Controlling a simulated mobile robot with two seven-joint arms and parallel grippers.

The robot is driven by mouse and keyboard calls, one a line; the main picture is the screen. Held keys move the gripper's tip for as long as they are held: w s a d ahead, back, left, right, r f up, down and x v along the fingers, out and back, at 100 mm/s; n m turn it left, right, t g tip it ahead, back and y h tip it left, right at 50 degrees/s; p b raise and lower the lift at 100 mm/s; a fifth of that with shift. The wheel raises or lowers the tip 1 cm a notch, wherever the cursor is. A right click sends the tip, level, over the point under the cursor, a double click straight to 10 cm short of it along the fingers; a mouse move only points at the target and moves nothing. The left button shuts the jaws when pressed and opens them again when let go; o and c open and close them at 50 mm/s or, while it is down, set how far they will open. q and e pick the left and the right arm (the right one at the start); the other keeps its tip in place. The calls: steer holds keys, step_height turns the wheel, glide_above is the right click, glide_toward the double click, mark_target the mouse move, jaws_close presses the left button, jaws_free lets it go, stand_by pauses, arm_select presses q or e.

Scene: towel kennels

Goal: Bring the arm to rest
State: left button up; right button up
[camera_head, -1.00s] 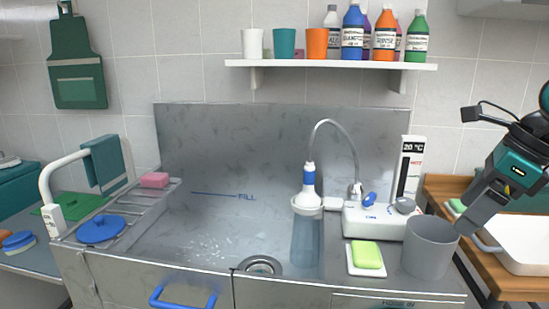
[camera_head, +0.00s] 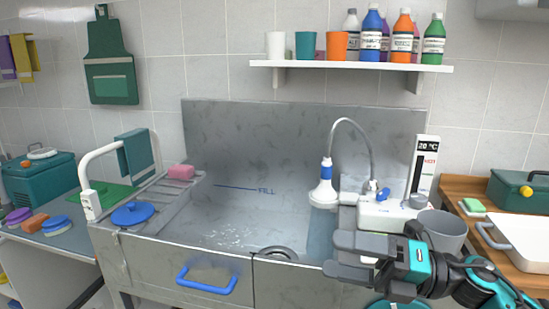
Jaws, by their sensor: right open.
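My right gripper (camera_head: 334,256) is at the lower right, in front of the sink's front edge, its arm coming in from the right. Its two dark grey fingers point left and stand apart with nothing between them. It hides most of the soap dish and the lower part of the grey cup (camera_head: 446,228). My left gripper is not in view.
The steel sink (camera_head: 235,212) has a white-and-blue shower head (camera_head: 324,190) and a control box (camera_head: 385,212). A wooden side table (camera_head: 470,187) with a white tray (camera_head: 520,232) stands at right. A blue handle (camera_head: 206,287) juts from the sink front.

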steer(key=s+d+f+m+t+h, duration=0.1)
steer(key=d+f+m+t+h, duration=0.2)
steer(key=f+m+t+h, duration=0.8)
steer(key=d+f+m+t+h, duration=0.15)
steer(key=f+m, duration=0.45)
steer(key=m, duration=1)
steer(key=s+d+f+m+g+h, duration=0.2)
steer(key=s+f+m+g+h, duration=0.2)
steer(key=s+f, duration=0.8)
step_height(320, 180, down, 3)
steer(key=m+g, duration=0.2)
steer(key=m, duration=0.2)
steer(key=shift+s+m+p, duration=0.25)
steer(key=shift+m+p, duration=0.05)
steer(key=shift+p, duration=0.1)
steer(key=shift+d, duration=0.1)
steer(key=shift+c, duration=0.4)
